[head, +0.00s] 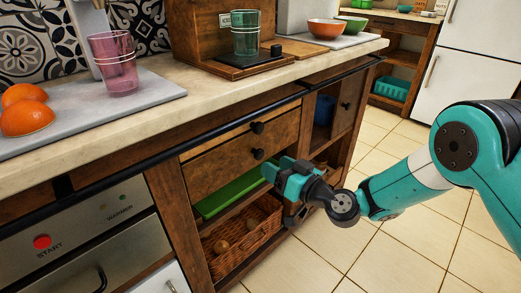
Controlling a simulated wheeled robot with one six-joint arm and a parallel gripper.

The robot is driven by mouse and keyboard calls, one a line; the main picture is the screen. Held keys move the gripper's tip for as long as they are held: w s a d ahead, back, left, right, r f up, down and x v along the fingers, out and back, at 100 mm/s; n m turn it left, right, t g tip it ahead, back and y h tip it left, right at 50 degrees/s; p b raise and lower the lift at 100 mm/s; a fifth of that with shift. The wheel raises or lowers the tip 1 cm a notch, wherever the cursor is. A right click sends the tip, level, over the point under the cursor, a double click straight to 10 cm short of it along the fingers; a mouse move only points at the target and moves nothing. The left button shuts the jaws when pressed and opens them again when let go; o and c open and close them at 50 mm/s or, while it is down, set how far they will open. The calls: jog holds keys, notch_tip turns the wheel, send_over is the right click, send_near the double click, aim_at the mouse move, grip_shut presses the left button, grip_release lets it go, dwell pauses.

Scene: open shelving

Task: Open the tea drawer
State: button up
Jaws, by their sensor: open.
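Two wooden drawer fronts sit one above the other under the counter. The upper drawer (222,141) is thin and has a black knob (257,128). The lower drawer (222,166) is taller and has its own black knob (258,154). I see no label that tells which one is the tea drawer. Both look shut. My gripper (274,167) is open and empty, just below and right of the lower knob, apart from it as far as I can tell. It hides part of the shelf opening behind it.
A green tray (228,194) and a wicker basket (225,250) fill the shelves below. The counter (200,90) holds cups, oranges and bowls. The tiled floor (330,240) in front is clear.

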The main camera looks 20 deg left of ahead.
aim_at(261, 157)
jog(key=x, duration=0.6)
jog(key=shift+w+a, duration=0.15)
jog(key=shift+a, duration=0.05)
jog(key=shift+c, duration=0.2)
